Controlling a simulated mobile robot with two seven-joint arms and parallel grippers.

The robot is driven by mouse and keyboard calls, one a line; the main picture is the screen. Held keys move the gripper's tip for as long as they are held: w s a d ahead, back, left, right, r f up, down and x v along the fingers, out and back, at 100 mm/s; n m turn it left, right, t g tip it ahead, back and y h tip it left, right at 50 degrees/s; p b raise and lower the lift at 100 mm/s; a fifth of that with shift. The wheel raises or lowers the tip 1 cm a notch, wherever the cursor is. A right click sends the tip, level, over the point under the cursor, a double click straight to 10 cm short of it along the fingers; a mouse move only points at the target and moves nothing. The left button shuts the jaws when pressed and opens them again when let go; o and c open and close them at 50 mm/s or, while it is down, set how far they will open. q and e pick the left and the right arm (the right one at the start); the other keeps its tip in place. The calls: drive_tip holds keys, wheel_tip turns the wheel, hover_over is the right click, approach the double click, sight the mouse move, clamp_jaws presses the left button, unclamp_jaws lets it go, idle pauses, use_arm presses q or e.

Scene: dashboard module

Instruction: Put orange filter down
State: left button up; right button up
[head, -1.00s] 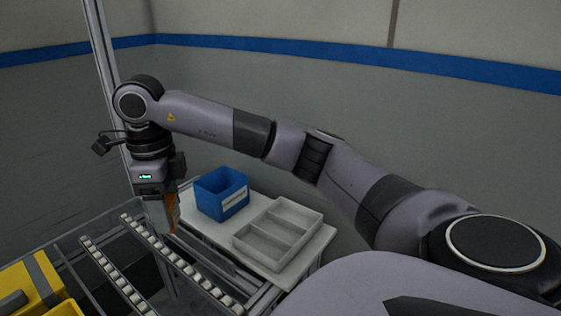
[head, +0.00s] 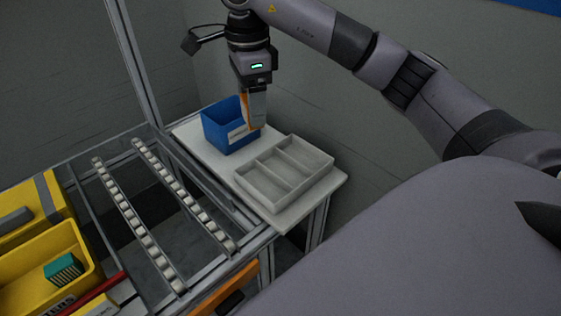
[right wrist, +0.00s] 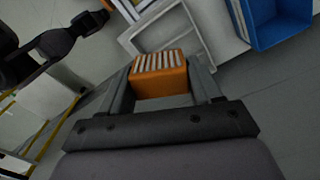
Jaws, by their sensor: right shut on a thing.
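My right gripper (head: 256,122) points down and is shut on the orange filter (head: 244,98), whose sides show only as slivers around the fingers. In the right wrist view the orange filter (right wrist: 160,82) sits between both fingers, its white pleats facing away from the palm. In the head view the gripper overlaps the right side of the blue bin (head: 218,132), near the back corner of the grey divided tray (head: 258,192). I cannot tell its exact height above them. My left gripper is out of view.
The bin and tray stand on a white table (head: 190,131). Two roller rails (head: 140,228) run left of it. A yellow bin (head: 22,290) holds a teal pleated block (head: 64,268). A metal post (head: 133,62) rises at the rails' back.

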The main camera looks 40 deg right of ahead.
drive_tip(key=shift+s+d, duration=0.15)
drive_tip(key=shift+d, duration=0.45)
wheel_tip(320, 180, down, 20)
drive_tip(key=shift+d, duration=0.1)
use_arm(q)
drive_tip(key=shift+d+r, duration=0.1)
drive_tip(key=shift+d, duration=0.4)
use_arm(e)
drive_tip(key=shift+f, duration=0.2)
drive_tip(key=o, duration=0.8)
drive_tip(key=shift+r, duration=0.1)
drive_tip(key=shift+c, duration=0.2)
